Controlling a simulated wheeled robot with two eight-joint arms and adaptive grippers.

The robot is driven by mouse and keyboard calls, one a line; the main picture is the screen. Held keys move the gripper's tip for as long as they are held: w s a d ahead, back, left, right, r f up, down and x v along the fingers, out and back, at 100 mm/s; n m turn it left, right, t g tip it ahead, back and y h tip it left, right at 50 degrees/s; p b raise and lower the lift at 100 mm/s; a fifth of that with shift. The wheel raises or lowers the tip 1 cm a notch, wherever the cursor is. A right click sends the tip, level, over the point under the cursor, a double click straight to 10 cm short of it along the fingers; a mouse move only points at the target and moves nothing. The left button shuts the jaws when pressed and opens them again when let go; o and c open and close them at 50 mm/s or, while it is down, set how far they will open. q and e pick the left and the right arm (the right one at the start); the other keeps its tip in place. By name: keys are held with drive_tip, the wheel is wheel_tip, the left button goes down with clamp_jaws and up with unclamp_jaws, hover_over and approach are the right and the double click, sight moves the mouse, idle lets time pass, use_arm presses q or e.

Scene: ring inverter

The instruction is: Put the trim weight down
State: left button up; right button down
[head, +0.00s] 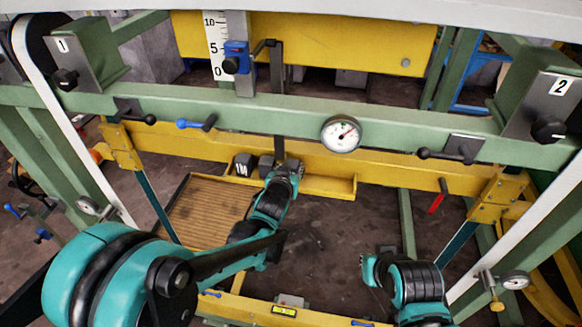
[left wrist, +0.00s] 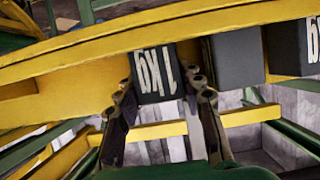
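A dark block marked 1 kg, the trim weight (left wrist: 155,74), is between the two fingers of my left gripper (left wrist: 160,88) in the left wrist view. The fingers lie close against both its sides and appear shut on it. It is in line with two other dark weights (left wrist: 237,58) behind the yellow tray lip. In the head view my left gripper (head: 287,168) is at the yellow tray (head: 330,185), right of the dark weights (head: 244,164), and mostly hides the held weight. My right gripper (head: 370,270) is at lower right, away from the tray; its fingers are unclear.
A slatted wooden platform (head: 205,212) lies at left below. A yellow bar with a spirit level (head: 284,311) is at the front. The right end of the tray looks empty.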

use_arm(q)
drive_tip(key=shift+o, duration=0.7)
drive_tip(key=shift+r, duration=0.2)
drive_tip(key=shift+s, duration=0.35)
drive_tip(key=v, duration=1.1)
drive_tip(key=s+a+f+n+g+y, duration=0.1)
drive_tip(key=s+a+f+g, duration=0.1)
drive_tip(key=s+a, duration=0.6)
drive_tip(key=s+a+f+n+g+y, duration=0.1)
drive_tip(key=s+a+f+g, duration=0.2)
drive_tip(key=s+a, duration=0.5)
drive_tip(key=s+g, duration=0.1)
drive_tip(key=s, duration=0.2)
drive_tip(key=shift+f+y, duration=0.2)
drive_tip(key=shift+y, duration=0.1)
